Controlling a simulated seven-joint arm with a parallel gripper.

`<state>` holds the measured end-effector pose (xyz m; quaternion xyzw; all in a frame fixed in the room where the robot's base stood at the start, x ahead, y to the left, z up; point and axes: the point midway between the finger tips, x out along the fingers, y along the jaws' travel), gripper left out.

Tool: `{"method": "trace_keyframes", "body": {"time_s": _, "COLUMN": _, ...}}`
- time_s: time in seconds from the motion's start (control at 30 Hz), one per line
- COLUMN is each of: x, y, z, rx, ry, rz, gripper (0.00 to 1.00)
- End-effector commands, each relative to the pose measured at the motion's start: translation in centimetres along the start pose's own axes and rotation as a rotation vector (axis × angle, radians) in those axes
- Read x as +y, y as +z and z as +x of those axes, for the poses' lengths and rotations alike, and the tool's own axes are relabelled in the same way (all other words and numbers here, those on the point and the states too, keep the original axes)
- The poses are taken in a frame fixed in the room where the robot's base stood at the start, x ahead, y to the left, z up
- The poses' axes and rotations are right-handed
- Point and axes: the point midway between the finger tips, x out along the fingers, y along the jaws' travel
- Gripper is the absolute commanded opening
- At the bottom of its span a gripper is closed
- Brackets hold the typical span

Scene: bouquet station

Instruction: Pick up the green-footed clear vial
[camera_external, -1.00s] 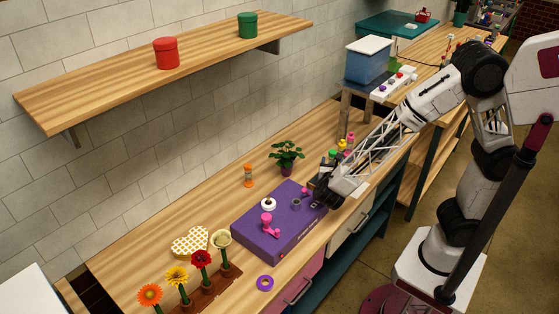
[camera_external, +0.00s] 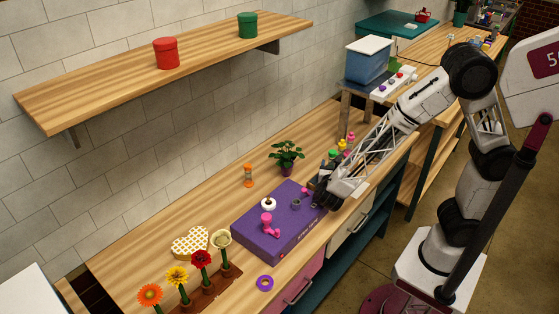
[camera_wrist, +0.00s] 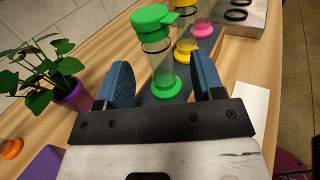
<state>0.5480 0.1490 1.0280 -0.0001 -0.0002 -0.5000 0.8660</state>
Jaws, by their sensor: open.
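The green-footed clear vial (camera_wrist: 158,55) stands ahead of my gripper (camera_wrist: 163,70) in the wrist view. It has a green cap, a clear body and a round green foot on a dark strip. The two blue fingers are apart, one on each side of the vial in the picture, with nothing held. Contact and the depth between fingers and vial cannot be told. In the external view my gripper (camera_external: 322,199) is low by the right end of the purple box, and the vial's green cap (camera_external: 332,154) shows behind it, its lower part hidden.
Yellow-footed (camera_wrist: 186,48) and pink-footed (camera_wrist: 201,28) vials stand beyond the green one on the same strip. A plant in a purple pot (camera_wrist: 76,95) is at left. The purple box (camera_external: 268,240) lies left of my gripper in the external view. A white card (camera_wrist: 252,103) lies at right.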

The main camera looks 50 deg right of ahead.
Motion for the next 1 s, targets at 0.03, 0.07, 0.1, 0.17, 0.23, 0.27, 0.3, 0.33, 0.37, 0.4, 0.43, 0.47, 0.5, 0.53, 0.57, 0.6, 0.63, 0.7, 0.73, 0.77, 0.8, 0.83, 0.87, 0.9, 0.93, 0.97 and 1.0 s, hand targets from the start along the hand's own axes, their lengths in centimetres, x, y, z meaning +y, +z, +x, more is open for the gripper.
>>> {"method": "trace_keyframes", "body": {"time_s": 0.03, "x": 0.0, "y": 0.0, "z": 0.3, "rx": 0.0, "ry": -0.001, "rz": 0.0, "gripper": 0.62}}
{"method": "trace_keyframes", "body": {"time_s": 0.07, "x": 0.0, "y": 0.0, "z": 0.5, "rx": 0.0, "ry": -0.001, "rz": 0.0, "gripper": 0.62}}
{"method": "trace_keyframes", "body": {"time_s": 0.1, "x": 0.0, "y": 0.0, "z": 0.6, "rx": 0.0, "ry": -0.001, "rz": 0.0, "gripper": 0.62}}
{"method": "trace_keyframes", "body": {"time_s": 0.17, "x": 0.0, "y": 0.0, "z": 0.7, "rx": 0.0, "ry": 0.0, "rz": 0.0, "gripper": 0.62}}
{"method": "trace_keyframes", "body": {"time_s": 0.23, "x": 0.0, "y": 0.0, "z": 0.7, "rx": 0.001, "ry": 0.0, "rz": 0.0, "gripper": 0.62}}
{"method": "trace_keyframes", "body": {"time_s": 0.27, "x": 0.0, "y": 0.0, "z": 0.7, "rx": 0.001, "ry": 0.0, "rz": 0.0, "gripper": 0.62}}
{"method": "trace_keyframes", "body": {"time_s": 0.3, "x": 0.0, "y": 0.0, "z": 0.7, "rx": 0.001, "ry": 0.0, "rz": 0.0, "gripper": 0.62}}
{"method": "trace_keyframes", "body": {"time_s": 0.33, "x": 0.0, "y": 0.0, "z": 0.7, "rx": 0.001, "ry": 0.0, "rz": 0.0, "gripper": 0.62}}
{"method": "trace_keyframes", "body": {"time_s": 0.37, "x": 0.0, "y": 0.0, "z": 0.7, "rx": 0.001, "ry": 0.0, "rz": 0.0, "gripper": 0.62}}
{"method": "trace_keyframes", "body": {"time_s": 0.4, "x": 0.0, "y": 0.0, "z": 0.7, "rx": 0.001, "ry": 0.0, "rz": 0.0, "gripper": 0.62}}
{"method": "trace_keyframes", "body": {"time_s": 0.43, "x": 0.0, "y": 0.0, "z": 0.7, "rx": 0.0, "ry": 0.0, "rz": 0.0, "gripper": 0.62}}
{"method": "trace_keyframes", "body": {"time_s": 0.47, "x": 0.0, "y": 0.0, "z": 0.7, "rx": 0.0, "ry": 0.0, "rz": 0.0, "gripper": 0.62}}
{"method": "trace_keyframes", "body": {"time_s": 0.5, "x": 0.0, "y": 0.0, "z": 0.7, "rx": 0.0, "ry": 0.0, "rz": 0.0, "gripper": 0.62}}
{"method": "trace_keyframes", "body": {"time_s": 0.53, "x": 0.0, "y": 0.0, "z": 0.8, "rx": 0.001, "ry": 0.0, "rz": 0.0, "gripper": 0.62}}
{"method": "trace_keyframes", "body": {"time_s": 0.57, "x": 0.0, "y": 0.0, "z": 0.8, "rx": 0.001, "ry": 0.0, "rz": 0.0, "gripper": 0.62}}
{"method": "trace_keyframes", "body": {"time_s": 0.6, "x": 0.0, "y": 0.0, "z": 0.9, "rx": 0.001, "ry": 0.0, "rz": 0.0, "gripper": 0.62}}
{"method": "trace_keyframes", "body": {"time_s": 0.63, "x": 0.0, "y": 0.0, "z": 1.0, "rx": 0.001, "ry": 0.0, "rz": 0.0, "gripper": 0.62}}
{"method": "trace_keyframes", "body": {"time_s": 0.7, "x": 0.0, "y": 0.0, "z": 1.4, "rx": 0.001, "ry": -0.001, "rz": 0.0, "gripper": 0.62}}
{"method": "trace_keyframes", "body": {"time_s": 0.73, "x": 0.1, "y": 0.0, "z": 1.6, "rx": 0.001, "ry": -0.001, "rz": 0.0, "gripper": 0.62}}
{"method": "trace_keyframes", "body": {"time_s": 0.77, "x": 0.1, "y": 0.0, "z": 1.8, "rx": 0.001, "ry": -0.001, "rz": 0.0, "gripper": 0.62}}
{"method": "trace_keyframes", "body": {"time_s": 0.8, "x": 0.1, "y": 0.0, "z": 2.1, "rx": 0.0, "ry": -0.001, "rz": 0.0, "gripper": 0.62}}
{"method": "trace_keyframes", "body": {"time_s": 0.83, "x": 0.1, "y": 0.0, "z": 2.4, "rx": 0.0, "ry": -0.001, "rz": 0.0, "gripper": 0.62}}
{"method": "trace_keyframes", "body": {"time_s": 0.87, "x": 0.1, "y": 0.0, "z": 2.6, "rx": 0.0, "ry": -0.002, "rz": 0.0, "gripper": 0.62}}
{"method": "trace_keyframes", "body": {"time_s": 0.9, "x": 0.1, "y": 0.0, "z": 3.0, "rx": 0.0, "ry": -0.002, "rz": 0.0, "gripper": 0.62}}
{"method": "trace_keyframes", "body": {"time_s": 0.93, "x": 0.1, "y": -0.1, "z": 3.3, "rx": 0.0, "ry": -0.002, "rz": 0.0, "gripper": 0.62}}
{"method": "trace_keyframes", "body": {"time_s": 0.97, "x": 0.2, "y": -0.1, "z": 3.6, "rx": 0.0, "ry": -0.002, "rz": 0.0, "gripper": 0.62}}
{"method": "trace_keyframes", "body": {"time_s": 1.0, "x": 0.2, "y": -0.1, "z": 4.0, "rx": 0.0, "ry": -0.002, "rz": -0.001, "gripper": 0.62}}
